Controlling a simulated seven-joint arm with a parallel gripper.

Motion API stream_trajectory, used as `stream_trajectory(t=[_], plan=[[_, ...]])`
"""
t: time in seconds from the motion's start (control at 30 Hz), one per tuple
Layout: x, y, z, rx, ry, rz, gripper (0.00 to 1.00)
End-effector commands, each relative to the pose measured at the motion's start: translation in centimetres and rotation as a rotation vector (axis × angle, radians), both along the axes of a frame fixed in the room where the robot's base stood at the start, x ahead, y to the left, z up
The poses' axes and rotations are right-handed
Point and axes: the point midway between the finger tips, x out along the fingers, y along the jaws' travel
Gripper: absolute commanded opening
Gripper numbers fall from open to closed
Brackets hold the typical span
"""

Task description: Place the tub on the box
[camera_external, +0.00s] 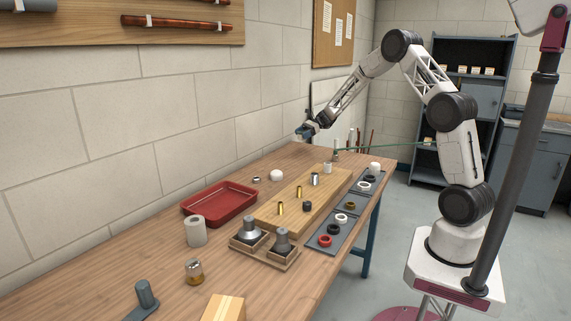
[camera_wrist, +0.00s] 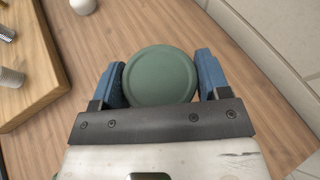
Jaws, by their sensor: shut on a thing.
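The tub (camera_wrist: 160,76) is round with a dull green top, seen from above in the wrist view. My gripper (camera_external: 304,132) is shut on it, with one blue finger on each side. In the external view my gripper is over the far left end of the bench, near the wall; the tub is too small or hidden there to make out. The box (camera_external: 223,308), tan with a lighter strip on top, sits at the near edge of the external view, cut off by the frame. It is far from my gripper, and its visible top is bare.
A wooden block (camera_external: 318,190) with several metal fittings fills the middle of the bench. A red tray (camera_external: 219,203), a paper roll (camera_external: 196,231), a jar (camera_external: 194,271), a two-cup wooden holder (camera_external: 264,249) and grey mats (camera_external: 340,224) with rings surround it. The wall borders the left side.

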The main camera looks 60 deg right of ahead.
Motion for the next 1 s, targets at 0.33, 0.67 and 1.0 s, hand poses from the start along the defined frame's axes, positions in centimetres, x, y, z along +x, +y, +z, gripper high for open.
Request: stream_trajectory(t=[0.33, 0.67, 1.0], plan=[[0.0, 0.0, 0.0, 0.000, 0.000, 0.000, 0.43], [0.4, 1.5, 0.1, 0.000, 0.000, 0.015, 0.43], [1.6, 8.8, 0.2, 0.001, -0.001, 0.088, 0.43]])
